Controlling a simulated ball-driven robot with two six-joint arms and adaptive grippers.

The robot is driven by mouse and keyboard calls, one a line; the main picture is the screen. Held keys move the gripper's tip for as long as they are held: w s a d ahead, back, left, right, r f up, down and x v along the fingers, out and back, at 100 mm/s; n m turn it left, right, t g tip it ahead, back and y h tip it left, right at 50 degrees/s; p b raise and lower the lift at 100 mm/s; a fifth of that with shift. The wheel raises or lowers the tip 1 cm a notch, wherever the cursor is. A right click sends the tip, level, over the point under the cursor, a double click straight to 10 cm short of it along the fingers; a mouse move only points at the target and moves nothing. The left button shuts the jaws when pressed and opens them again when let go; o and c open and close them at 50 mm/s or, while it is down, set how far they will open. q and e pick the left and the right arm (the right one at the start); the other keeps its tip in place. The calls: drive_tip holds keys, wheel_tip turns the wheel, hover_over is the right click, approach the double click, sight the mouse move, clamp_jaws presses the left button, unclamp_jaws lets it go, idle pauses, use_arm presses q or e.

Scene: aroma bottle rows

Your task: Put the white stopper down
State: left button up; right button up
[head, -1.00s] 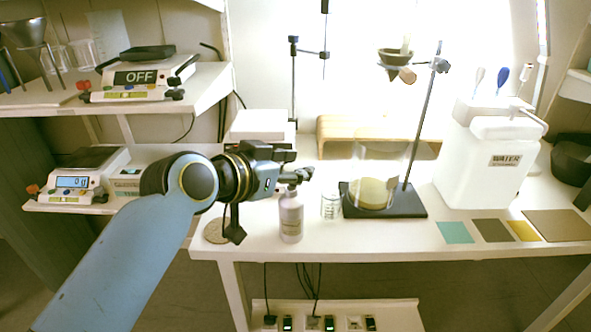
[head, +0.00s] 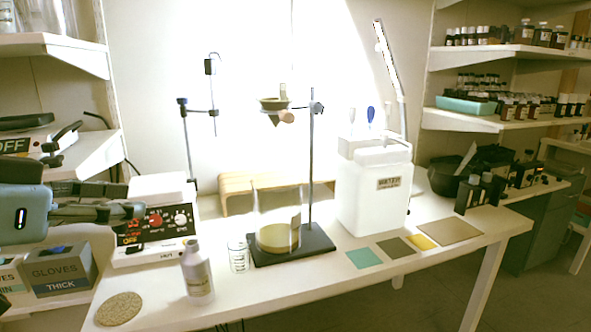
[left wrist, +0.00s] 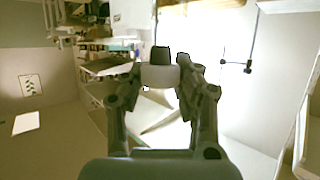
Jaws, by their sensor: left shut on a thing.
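The stopper is hard to make out in the head view. The bottle stands upright on the white table, apart from the gripper. My right gripper is not in view.
A round cork-like mat (head: 119,309) lies at the table's front left. A small glass beaker (head: 239,257) and a stand (head: 312,245) with a large glass vessel are right of the bottle. A white container (head: 372,195) and coloured squares (head: 363,258) lie further right.

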use_arm(q)
drive_tip(key=shift+s+d+r, duration=0.6)
drive_tip(key=shift+s+r, duration=0.05)
drive_tip(key=shift+r, duration=0.15)
drive_tip(key=shift+s+d, duration=0.15)
drive_tip(key=shift+s, duration=0.05)
drive_tip(key=shift+w, duration=0.1)
